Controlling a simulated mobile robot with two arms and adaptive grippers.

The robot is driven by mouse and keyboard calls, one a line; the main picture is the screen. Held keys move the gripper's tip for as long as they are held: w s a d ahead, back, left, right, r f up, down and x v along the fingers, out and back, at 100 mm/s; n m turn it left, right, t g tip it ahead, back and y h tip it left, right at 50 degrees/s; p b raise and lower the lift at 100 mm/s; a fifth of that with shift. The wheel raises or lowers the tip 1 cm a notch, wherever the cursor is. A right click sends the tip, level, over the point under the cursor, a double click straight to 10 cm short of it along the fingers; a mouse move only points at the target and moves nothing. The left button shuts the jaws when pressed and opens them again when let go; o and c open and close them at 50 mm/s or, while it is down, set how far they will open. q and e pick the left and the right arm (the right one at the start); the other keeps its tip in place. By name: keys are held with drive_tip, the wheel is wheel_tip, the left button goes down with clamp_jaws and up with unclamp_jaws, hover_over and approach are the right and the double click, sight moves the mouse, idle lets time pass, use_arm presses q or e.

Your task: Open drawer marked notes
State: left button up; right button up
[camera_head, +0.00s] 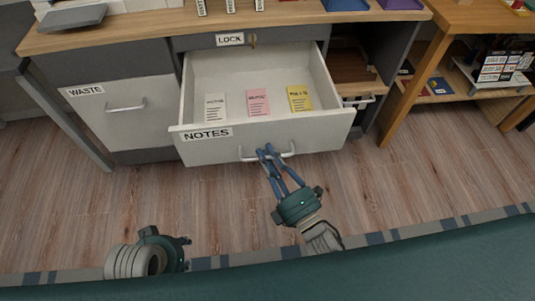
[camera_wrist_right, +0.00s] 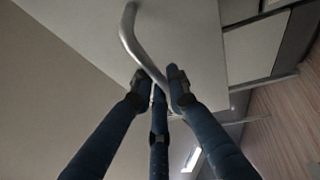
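The drawer marked NOTES (camera_head: 225,148) is pulled well out from the desk. Inside lie three paper pads: white, pink and yellow (camera_head: 299,97). My right gripper (camera_head: 268,152) is at the drawer's metal handle (camera_head: 248,157), with its fingers around the bar. In the right wrist view the fingers (camera_wrist_right: 160,80) close about the bar of the handle (camera_wrist_right: 128,28). My left gripper (camera_head: 186,241) is low at the left, away from the drawer; its fingers are mostly hidden.
A drawer marked WASTE (camera_head: 125,110) is shut at the left. A LOCK label (camera_head: 230,39) with a small key is above the open drawer. A shelf unit (camera_head: 450,97) stands at the right. Wooden floor (camera_head: 420,170) is clear in front, with a striped rug edge nearer.

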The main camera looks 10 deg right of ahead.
drive_tip(key=o, duration=0.4)
drive_tip(key=shift+d+f, duration=0.1)
drive_tip(key=shift+d, duration=0.05)
drive_tip(key=shift+c, duration=0.2)
drive_tip(key=shift+s, duration=0.1)
drive_tip(key=v, duration=1.2)
